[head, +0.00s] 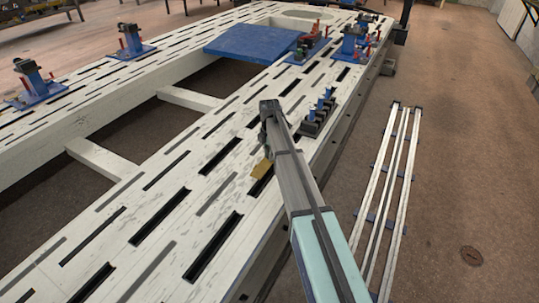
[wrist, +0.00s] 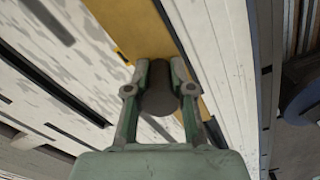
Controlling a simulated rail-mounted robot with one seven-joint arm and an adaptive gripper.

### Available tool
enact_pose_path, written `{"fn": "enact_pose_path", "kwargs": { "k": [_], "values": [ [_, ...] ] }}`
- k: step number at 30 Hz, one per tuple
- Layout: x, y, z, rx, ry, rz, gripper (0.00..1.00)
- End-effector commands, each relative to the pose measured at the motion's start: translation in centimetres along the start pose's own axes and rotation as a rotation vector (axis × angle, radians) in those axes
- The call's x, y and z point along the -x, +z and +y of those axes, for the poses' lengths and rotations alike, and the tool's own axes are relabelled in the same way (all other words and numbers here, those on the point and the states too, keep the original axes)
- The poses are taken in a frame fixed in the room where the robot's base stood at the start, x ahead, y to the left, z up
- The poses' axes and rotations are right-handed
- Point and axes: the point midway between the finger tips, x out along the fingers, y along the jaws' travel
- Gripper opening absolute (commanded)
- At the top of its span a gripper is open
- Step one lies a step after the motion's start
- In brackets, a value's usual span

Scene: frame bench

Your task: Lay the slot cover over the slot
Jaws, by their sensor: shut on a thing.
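The slot cover looks to be a flat ochre-yellow plate (head: 261,169), partly hidden behind my arm in the head view. In the wrist view the yellow plate (wrist: 125,28) runs diagonally, with a dark round knob (wrist: 160,98) in front of it. My gripper (wrist: 159,88) is shut on this knob. In the head view my gripper (head: 267,148) is small and partly hidden by the arm. A dark slot (head: 262,184) in the white frame shows right beside and below the plate. I cannot tell whether the plate touches the frame.
The white frame (head: 190,213) has many parallel slots, some dark, some grey-filled. Blue-based clamps (head: 318,115) stand just right of my gripper. A blue plate (head: 252,41) lies farther back. Pale rails (head: 397,165) lie on the floor at right.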

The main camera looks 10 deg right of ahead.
Motion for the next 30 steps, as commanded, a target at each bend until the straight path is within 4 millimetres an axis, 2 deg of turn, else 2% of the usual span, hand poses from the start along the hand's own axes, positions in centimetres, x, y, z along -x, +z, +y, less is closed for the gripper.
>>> {"fn": "enact_pose_path", "kwargs": {
  "k": [8,21,30],
  "values": [
    [0.3,0.0,0.0,0.0,0.0,0.0,0.0],
    [-3.8,0.0,0.0,0.0,-0.001,0.0,0.0],
    [-5.6,0.0,0.0,0.0,0.0,0.0,0.0]
  ]
}}
